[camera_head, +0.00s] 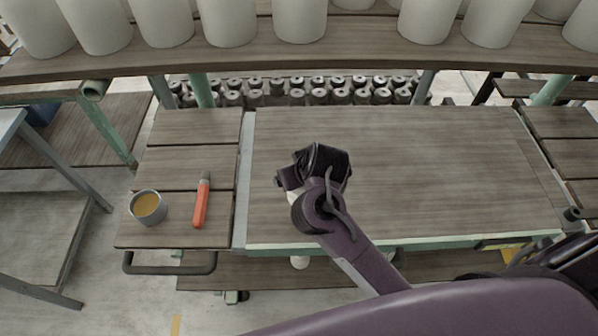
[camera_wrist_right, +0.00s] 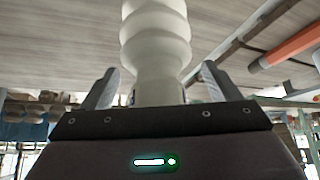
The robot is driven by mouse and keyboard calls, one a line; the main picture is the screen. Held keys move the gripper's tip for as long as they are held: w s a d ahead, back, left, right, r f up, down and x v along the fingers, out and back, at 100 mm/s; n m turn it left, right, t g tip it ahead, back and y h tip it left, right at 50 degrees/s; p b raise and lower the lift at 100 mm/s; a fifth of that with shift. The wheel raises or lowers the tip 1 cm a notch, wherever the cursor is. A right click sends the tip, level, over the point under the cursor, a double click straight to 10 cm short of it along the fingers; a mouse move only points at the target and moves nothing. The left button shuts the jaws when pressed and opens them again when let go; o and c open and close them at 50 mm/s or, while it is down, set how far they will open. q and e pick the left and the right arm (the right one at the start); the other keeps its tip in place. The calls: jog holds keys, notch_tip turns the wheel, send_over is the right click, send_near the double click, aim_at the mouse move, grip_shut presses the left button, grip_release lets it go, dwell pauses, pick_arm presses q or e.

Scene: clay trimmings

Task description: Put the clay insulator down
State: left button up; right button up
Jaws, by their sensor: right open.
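The clay insulator (camera_wrist_right: 157,35) is a pale, ribbed, roughly cylindrical piece in the right wrist view. It stands between the two fingers of my right gripper (camera_wrist_right: 158,85), which are spread, with a gap visible on each side. Its far end runs out of the top of that view, so its contact with the worktop cannot be told. In the head view my right gripper (camera_head: 288,181) is over the left part of the wooden worktop (camera_head: 430,170); the gripper and wrist hide nearly all of the insulator. My left gripper is not in view.
An orange-handled tool (camera_head: 201,204) and a grey cup with yellowish contents (camera_head: 149,208) are on the side table to the left. Large pale cylinders (camera_head: 300,20) line the back shelf, with several small dark insulators (camera_head: 320,96) below. The worktop's right side is clear.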

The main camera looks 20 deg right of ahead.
jog(key=shift+r, duration=0.3)
jog(key=p+v, duration=0.5)
jog(key=v, duration=0.6)
jog(key=shift+s+r, duration=0.25)
jog(key=shift+r, duration=0.05)
jog(key=shift+d, duration=0.15)
